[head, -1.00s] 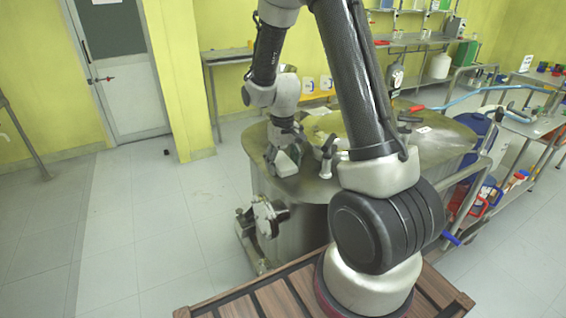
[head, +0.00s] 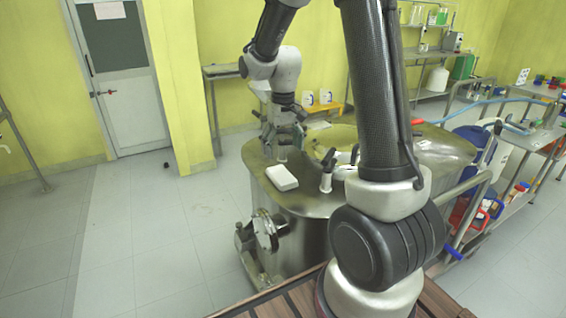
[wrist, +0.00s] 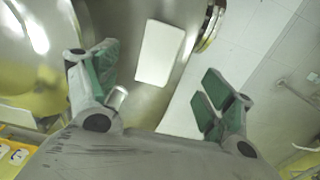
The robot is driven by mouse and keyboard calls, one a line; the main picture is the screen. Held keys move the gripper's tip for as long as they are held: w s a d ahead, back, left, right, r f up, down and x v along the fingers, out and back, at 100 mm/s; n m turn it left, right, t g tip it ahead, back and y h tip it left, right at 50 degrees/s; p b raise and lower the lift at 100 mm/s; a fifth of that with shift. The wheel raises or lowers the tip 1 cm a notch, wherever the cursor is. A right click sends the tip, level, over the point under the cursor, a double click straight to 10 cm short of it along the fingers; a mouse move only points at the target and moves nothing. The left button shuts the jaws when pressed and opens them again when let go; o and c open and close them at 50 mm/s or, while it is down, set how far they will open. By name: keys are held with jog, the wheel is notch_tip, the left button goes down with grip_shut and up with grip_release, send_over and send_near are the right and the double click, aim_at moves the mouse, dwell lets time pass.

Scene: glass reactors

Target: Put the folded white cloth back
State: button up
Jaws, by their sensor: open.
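The folded white cloth (head: 282,178) lies flat on the metal top of the steel vessel (head: 300,198), near its left edge. In the wrist view the cloth (wrist: 160,53) shows beyond the fingertips, roughly midway between them and apart from them. My gripper (wrist: 156,82) is open and empty, with green pads on its fingers. In the head view my gripper (head: 283,142) is above the vessel top, behind the cloth, and its fingers are hard to make out. Part of the vessel top is hidden behind my arm.
Upright fittings (head: 327,172) stand on the vessel top right of the cloth. A flange (head: 265,230) juts from the vessel's side. A metal rail and cart (head: 520,140) with bottles stand to the right.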

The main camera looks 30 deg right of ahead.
jog(key=s+r+t, duration=0.2)
jog(key=s+r, duration=0.8)
jog(key=r, duration=0.1)
jog(key=s+r+t, duration=0.2)
jog(key=s+r, duration=0.1)
jog(key=s, duration=1)
jog(key=shift+s+d+r, duration=0.3)
jog(key=shift+r, duration=0.05)
